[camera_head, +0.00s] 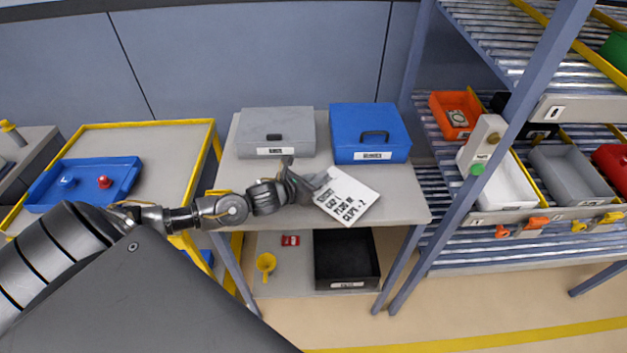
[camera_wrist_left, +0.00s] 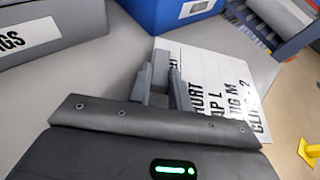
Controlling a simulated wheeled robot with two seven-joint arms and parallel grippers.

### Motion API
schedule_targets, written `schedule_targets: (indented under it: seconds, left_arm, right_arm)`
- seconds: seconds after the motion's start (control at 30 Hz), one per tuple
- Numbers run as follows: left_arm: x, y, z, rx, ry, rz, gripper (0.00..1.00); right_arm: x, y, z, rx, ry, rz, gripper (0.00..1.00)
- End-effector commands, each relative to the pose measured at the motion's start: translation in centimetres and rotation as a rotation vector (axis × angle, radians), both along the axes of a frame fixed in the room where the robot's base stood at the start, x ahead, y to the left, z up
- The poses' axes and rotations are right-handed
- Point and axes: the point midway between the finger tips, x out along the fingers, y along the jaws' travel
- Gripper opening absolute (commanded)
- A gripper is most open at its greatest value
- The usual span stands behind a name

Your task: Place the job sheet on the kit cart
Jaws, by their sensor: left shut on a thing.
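The job sheet (camera_head: 349,194) is a white card with black printed lines. My left gripper (camera_head: 316,181) is shut on its left edge and holds it tilted over the right front part of the grey table (camera_head: 410,200). In the left wrist view the fingers (camera_wrist_left: 164,78) grip the edge of the sheet (camera_wrist_left: 205,78), whose print is partly hidden by the gripper. I cannot tell whether the sheet touches the table. The cart with yellow edges (camera_head: 165,140), which looks like the kit cart, stands to the left with free top surface. My right gripper is not in view.
A grey case (camera_head: 290,120) and a blue case (camera_head: 370,140) stand at the table's back. A blue tray (camera_head: 60,185) with small parts lies on the cart's left. A black bin (camera_head: 345,260) and yellow funnel (camera_head: 265,263) sit below the table. A bin rack (camera_head: 500,150) stands right.

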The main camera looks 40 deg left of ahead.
Motion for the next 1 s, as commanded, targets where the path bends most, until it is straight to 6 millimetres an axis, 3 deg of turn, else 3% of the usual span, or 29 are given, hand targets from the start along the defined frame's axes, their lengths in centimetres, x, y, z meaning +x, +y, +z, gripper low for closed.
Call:
schedule_targets:
  seconds: [0.1, 0.47, 0.5, 0.63, 1.0]
  left_arm:
    - [0.1, 0.0, -0.7, -0.002, -0.003, 0.002, 0.00]
    - [0.0, 0.1, -1.4, 0.000, -0.003, 0.001, 0.00]
    - [0.0, 0.1, -1.3, 0.000, -0.003, 0.001, 0.22]
    - [0.0, 0.1, -1.3, 0.000, -0.003, 0.001, 0.39]
    - [0.0, 0.1, -0.9, 0.000, -0.003, 0.001, 0.41]
  right_arm:
    - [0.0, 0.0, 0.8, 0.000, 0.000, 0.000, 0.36]
    - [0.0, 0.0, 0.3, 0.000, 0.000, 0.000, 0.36]
    - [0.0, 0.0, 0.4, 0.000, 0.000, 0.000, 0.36]
    - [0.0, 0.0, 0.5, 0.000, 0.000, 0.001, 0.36]
    - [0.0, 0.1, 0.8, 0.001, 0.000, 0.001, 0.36]
